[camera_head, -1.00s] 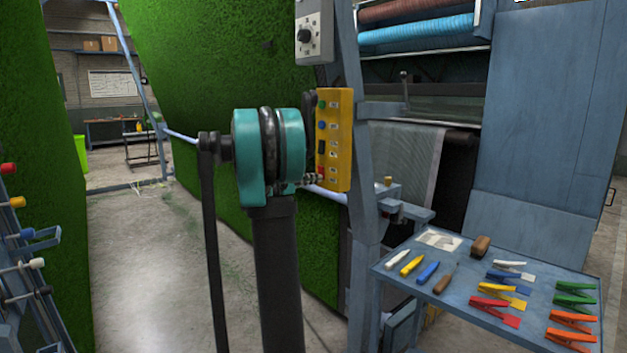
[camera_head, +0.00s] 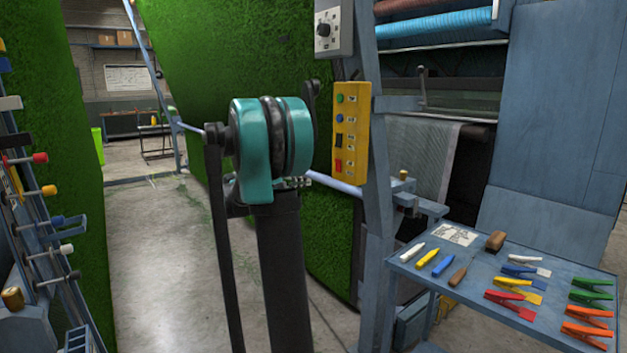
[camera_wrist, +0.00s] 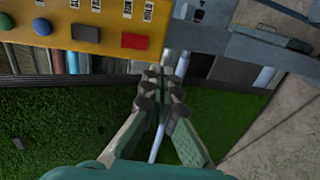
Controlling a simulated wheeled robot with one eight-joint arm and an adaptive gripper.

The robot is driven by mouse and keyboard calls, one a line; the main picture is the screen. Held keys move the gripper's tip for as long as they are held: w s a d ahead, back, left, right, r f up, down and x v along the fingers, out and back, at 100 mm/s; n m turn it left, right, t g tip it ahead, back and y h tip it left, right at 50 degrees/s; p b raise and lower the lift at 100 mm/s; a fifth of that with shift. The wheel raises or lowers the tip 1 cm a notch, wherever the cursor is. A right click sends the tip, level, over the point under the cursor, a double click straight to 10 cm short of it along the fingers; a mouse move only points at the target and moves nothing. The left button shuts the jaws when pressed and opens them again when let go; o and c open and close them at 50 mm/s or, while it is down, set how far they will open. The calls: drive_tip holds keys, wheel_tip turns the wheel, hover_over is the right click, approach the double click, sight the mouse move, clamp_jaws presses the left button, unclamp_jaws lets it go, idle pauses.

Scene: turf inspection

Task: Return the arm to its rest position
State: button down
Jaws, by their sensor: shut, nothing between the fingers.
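My arm (camera_head: 272,150), dark with teal joint housings, stands folded in the middle of the head view. My gripper (camera_wrist: 159,85) shows in the wrist view with its two fingers together and nothing between them. In the head view only a small part of my gripper (camera_head: 297,182) shows beside the teal joint; the rest is hidden behind it. A yellow control panel (camera_head: 351,133) with coloured buttons is on the blue post to the right of my arm. The panel also shows in the wrist view (camera_wrist: 100,30), above the fingertips and apart from them.
Green turf (camera_head: 235,60) hangs behind my arm. A blue side table (camera_head: 410,268) with clips, markers and a brush stands at the right. A rack with coloured pegs (camera_head: 50,225) is at the left edge. Bare floor (camera_head: 150,270) lies open between rack and arm.

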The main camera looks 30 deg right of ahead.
drive_tip(key=shift+a, duration=0.55)
drive_tip(key=s+a+f+t+y, duration=0.1)
drive_tip(key=s+a+f+y, duration=0.7)
drive_tip(key=s+a+f, duration=0.5)
drive_tip(key=s+a+f+t+y, duration=0.2)
drive_tip(key=s+a+f+y, duration=0.6)
drive_tip(key=s+a+f, duration=0.6)
drive_tip(key=a+f, duration=0.3)
drive_tip(key=a, duration=0.2)
drive_tip(key=shift+s+a+m+y, duration=0.25)
drive_tip(key=shift+s+m+y, duration=0.05)
drive_tip(key=shift+m, duration=0.1)
drive_tip(key=shift+d, duration=0.1)
